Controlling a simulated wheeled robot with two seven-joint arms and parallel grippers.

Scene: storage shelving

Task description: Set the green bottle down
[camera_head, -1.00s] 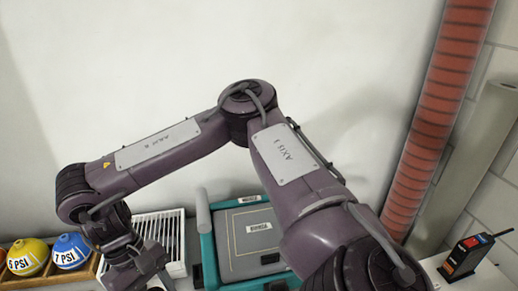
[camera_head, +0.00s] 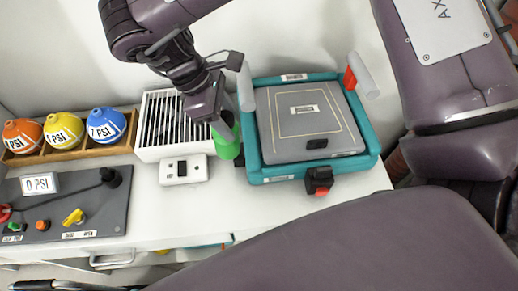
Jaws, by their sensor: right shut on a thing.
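The green bottle (camera_head: 228,146) is in the middle of the head view, between a white slatted box and a teal-framed device. The gripper hides the bottle's top. The bottle looks close to upright, with its lower end at or just over the white counter (camera_head: 210,212); I cannot tell whether it touches. My left gripper is not in view.
The teal-framed device (camera_head: 372,140) stands close to the bottle's right. The white slatted box (camera_head: 150,148) and a small white switch box (camera_head: 183,170) are on its left. Several coloured balls sit in a wooden rack (camera_head: 80,155). The counter in front is clear.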

